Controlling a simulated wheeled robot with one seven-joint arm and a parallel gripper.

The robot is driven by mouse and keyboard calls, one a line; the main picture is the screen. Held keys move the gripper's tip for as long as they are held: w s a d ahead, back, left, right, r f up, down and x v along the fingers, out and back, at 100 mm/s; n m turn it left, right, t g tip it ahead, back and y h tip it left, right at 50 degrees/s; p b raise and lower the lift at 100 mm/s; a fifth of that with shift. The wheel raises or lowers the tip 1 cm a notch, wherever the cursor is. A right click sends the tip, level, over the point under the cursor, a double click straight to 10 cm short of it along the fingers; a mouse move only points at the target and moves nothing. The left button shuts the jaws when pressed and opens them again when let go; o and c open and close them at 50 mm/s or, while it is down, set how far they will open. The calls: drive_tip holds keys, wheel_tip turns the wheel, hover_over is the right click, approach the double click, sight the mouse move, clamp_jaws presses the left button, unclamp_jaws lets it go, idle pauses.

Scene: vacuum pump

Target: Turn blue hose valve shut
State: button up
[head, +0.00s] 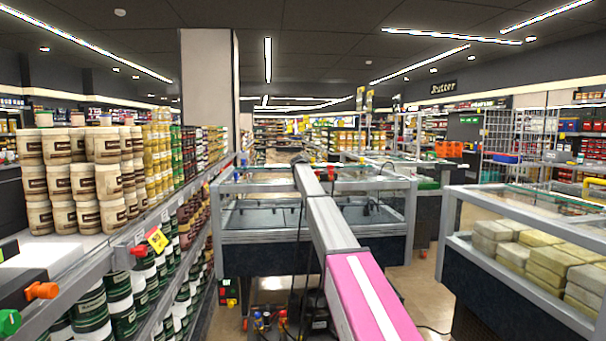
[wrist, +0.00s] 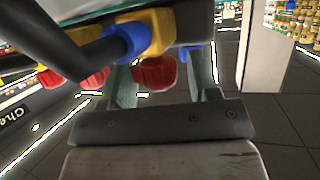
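In the wrist view, a black hose (wrist: 75,47) with a blue collar (wrist: 124,41) joins a yellow fitting (wrist: 156,31) at the top. A red valve knob (wrist: 154,72) sits just below that fitting. My gripper (wrist: 163,83) has its fingers apart, one on each side of this knob, with visible gaps; contact is not clear. Another red knob (wrist: 89,80) is to the left, beside another yellow fitting (wrist: 50,80). In the head view the dark pump (head: 312,308) is low in the middle, partly hidden by my arm, and my gripper cannot be made out.
A glass-sided display case (head: 255,237) stands behind the pump. Another case with pale blocks (head: 480,280) is at the right. Shelves of jars (head: 75,180) line the left. Open floor (head: 415,290) shows between the cases.

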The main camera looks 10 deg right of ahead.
drive_tip(key=v, duration=1)
drive_tip(key=shift+s, duration=0.35)
drive_tip(key=s+d+f+n+g+y, duration=0.1)
drive_tip(key=s+f+g, duration=0.2)
drive_tip(key=s+f, duration=1.35)
drive_tip(key=s+d+f+g, duration=0.2)
drive_tip(key=s+f+g, duration=0.2)
drive_tip(key=s+f, duration=1.3)
drive_tip(key=s+f+g, duration=0.2)
drive_tip(key=s+f, duration=0.4)
drive_tip(key=s, duration=0.5)
drive_tip(key=s+f+n+g+y, duration=0.1)
drive_tip(key=s+f+g, duration=0.1)
drive_tip(key=s+f, duration=0.5)
drive_tip(key=s+f+n+g+y, duration=0.1)
drive_tip(key=s+f, duration=0.5)
drive_tip(key=s, duration=1)
drive_tip(key=shift+a+f+g, duration=0.3)
drive_tip(key=shift+f+g, duration=0.1)
drive_tip(key=shift+g, duration=0.1)
